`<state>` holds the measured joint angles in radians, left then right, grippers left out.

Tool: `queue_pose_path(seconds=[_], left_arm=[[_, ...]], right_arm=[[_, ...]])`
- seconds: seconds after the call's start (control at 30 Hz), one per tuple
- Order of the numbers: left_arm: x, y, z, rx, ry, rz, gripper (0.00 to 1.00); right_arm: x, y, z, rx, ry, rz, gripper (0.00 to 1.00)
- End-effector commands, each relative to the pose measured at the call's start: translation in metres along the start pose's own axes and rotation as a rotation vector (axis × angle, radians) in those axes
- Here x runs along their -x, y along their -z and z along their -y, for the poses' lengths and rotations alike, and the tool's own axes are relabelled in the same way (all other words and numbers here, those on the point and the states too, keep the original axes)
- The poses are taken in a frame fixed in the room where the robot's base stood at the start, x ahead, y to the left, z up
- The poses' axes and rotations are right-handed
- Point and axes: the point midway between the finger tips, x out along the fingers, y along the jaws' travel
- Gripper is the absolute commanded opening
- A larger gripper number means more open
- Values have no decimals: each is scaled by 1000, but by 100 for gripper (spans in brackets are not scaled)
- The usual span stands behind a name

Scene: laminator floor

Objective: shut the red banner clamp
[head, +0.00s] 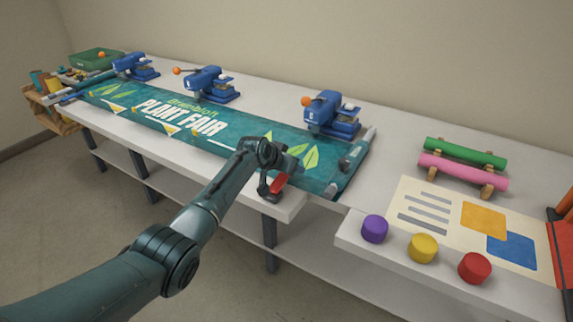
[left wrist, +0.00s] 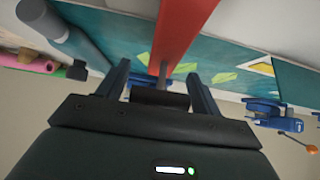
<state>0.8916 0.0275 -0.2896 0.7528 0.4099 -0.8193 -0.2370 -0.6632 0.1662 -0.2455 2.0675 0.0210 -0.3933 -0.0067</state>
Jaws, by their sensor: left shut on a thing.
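The red banner clamp (head: 279,183) is at the front edge of the table, by the near edge of the teal banner (head: 222,132). In the left wrist view its red bar (left wrist: 178,34) runs up from between my fingers across the teal cloth. My left gripper (head: 268,187) is at the clamp and shut on it, and its fingers (left wrist: 159,85) show in the left wrist view. A dark part sits between the fingers. The arm and gripper hide part of the clamp, and I cannot tell how far its jaw is open. My right gripper is not in view.
Several blue presses with orange knobs (head: 333,115) stand along the banner's far edge. Green and pink rolls (head: 463,172) lie on a rack at right. Purple, yellow and red cylinders (head: 422,248) stand before a printed sheet (head: 447,218). Bare white table lies right of the banner.

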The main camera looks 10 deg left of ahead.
Motion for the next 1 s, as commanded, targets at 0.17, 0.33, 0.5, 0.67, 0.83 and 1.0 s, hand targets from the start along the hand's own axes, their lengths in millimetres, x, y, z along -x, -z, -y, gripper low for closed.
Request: queue_pose_path(seconds=[0.17, 0.33, 0.5, 0.67, 0.83, 1.0], left_arm=[[-5, -14, -2, 3, -5, 27, 75], [-4, -10, -1, 3, -3, 20, 88], [-3, -8, -1, 3, -3, 16, 88], [1, -8, 0, 3, -2, 15, 88], [17, -6, 0, 3, -3, 14, 88], [40, -6, 0, 3, -2, 13, 88]], right_arm=[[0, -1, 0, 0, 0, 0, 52], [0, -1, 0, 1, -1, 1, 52], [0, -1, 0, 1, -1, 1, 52], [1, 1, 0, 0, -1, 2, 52], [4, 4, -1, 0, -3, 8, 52], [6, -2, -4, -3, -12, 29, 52]])
